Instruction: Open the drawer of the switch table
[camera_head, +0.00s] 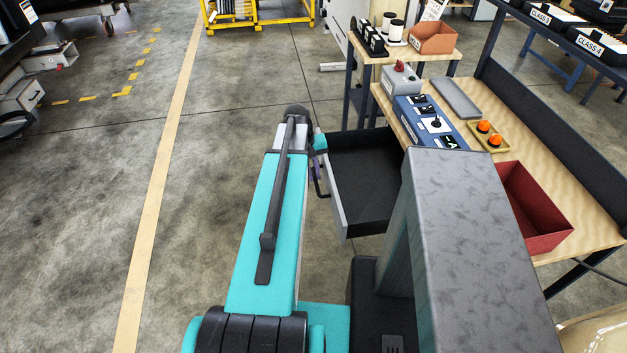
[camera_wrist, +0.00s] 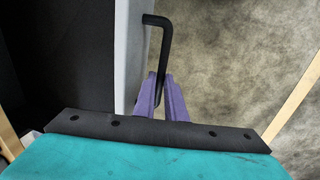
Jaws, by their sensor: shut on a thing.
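The drawer (camera_head: 372,178) of the switch table (camera_head: 500,128) stands pulled well out in the head view, its dark inside visible and empty where it shows. Its light grey front panel (camera_wrist: 134,52) carries a black bar handle (camera_wrist: 165,50), which also shows in the head view (camera_head: 319,184). My gripper (camera_wrist: 167,82) has purple fingers, one on each side of the handle's lower part, and is shut on it. In the head view my arm hides most of the gripper, and my column hides part of the drawer and table.
A smaller table (camera_head: 402,58) stands behind.

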